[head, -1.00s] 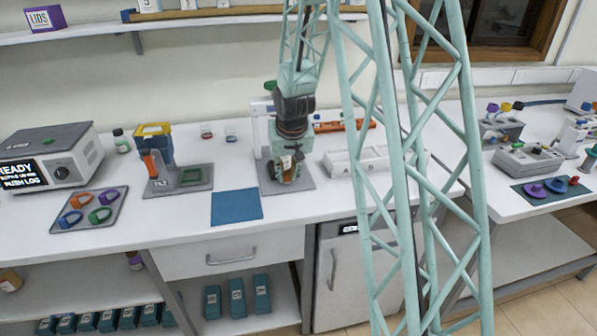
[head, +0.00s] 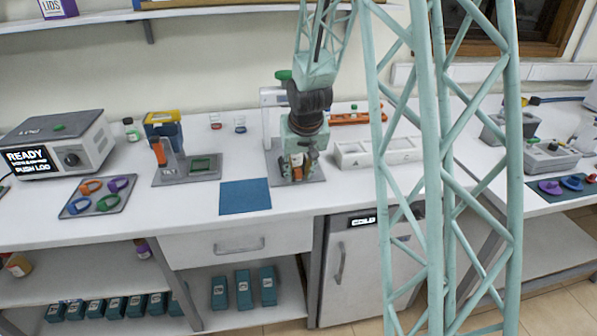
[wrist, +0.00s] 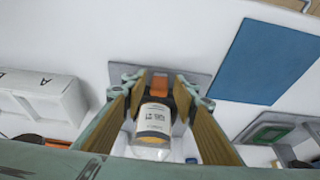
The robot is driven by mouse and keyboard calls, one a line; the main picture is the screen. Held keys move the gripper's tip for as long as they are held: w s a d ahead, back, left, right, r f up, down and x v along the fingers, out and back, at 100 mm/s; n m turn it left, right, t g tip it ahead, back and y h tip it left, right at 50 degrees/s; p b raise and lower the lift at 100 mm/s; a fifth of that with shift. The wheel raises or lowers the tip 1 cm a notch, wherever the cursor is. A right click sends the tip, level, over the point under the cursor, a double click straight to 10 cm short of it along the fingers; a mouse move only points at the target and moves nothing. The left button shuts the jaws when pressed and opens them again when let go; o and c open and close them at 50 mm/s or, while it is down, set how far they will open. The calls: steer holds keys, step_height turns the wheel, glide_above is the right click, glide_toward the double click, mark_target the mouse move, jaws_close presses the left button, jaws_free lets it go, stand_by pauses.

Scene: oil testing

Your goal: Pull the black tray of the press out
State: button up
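The press (head: 272,120) stands at the back of the bench, with a white frame, a green top and a grey base plate (head: 274,172). My gripper (head: 295,172) hangs low over the front of this base. In the wrist view my gripper (wrist: 162,85) has its two tan-padded fingers spread, with an orange part (wrist: 157,86) between the tips and a labelled jar (wrist: 154,119) between the pads. I see a gap on the right side; contact on the left is unclear. The black tray cannot be made out; my gripper and the jar block that area.
A blue mat (head: 245,196) lies left of the press. A white compartment box (head: 380,153) stands close on its right, with an orange rack (head: 358,117) behind. A grey stand (head: 190,172) and a rack of coloured rings (head: 97,196) are farther left. Bench in front is clear.

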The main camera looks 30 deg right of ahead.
steer(key=shift+o, duration=0.2)
steer(key=shift+w, duration=0.15)
steer(key=shift+r, duration=0.15)
steer(key=shift+r, duration=0.35)
steer(key=v, duration=1.1)
steer(key=shift+s, duration=0.25)
stand_by(0.5)
